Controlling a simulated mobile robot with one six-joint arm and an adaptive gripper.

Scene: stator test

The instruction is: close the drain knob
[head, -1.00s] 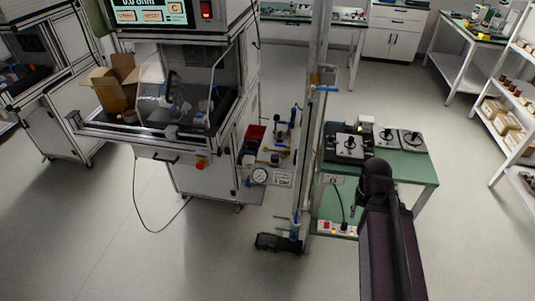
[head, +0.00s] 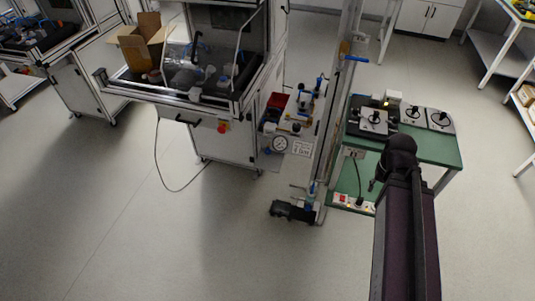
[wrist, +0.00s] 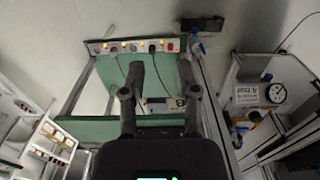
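I cannot tell for certain which part is the drain knob. A small valve with a blue part (head: 311,190) sits low at the foot of the metal post, above a black floor unit (head: 292,211). The blue part also shows in the wrist view (wrist: 198,47), up and right of my gripper. A blue lever (head: 357,58) is higher on the post. My gripper (wrist: 160,68) is open and empty, its two dark fingers apart in front of the green table's lower part. In the head view my arm hides most of the gripper, right of the post.
A green table (head: 435,150) with knob boxes stands right of the post. A lit power strip (head: 352,203) lies on its lower shelf. A gauge panel (head: 281,144) and a white cabinet (head: 235,140) stand left. The floor in front is clear.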

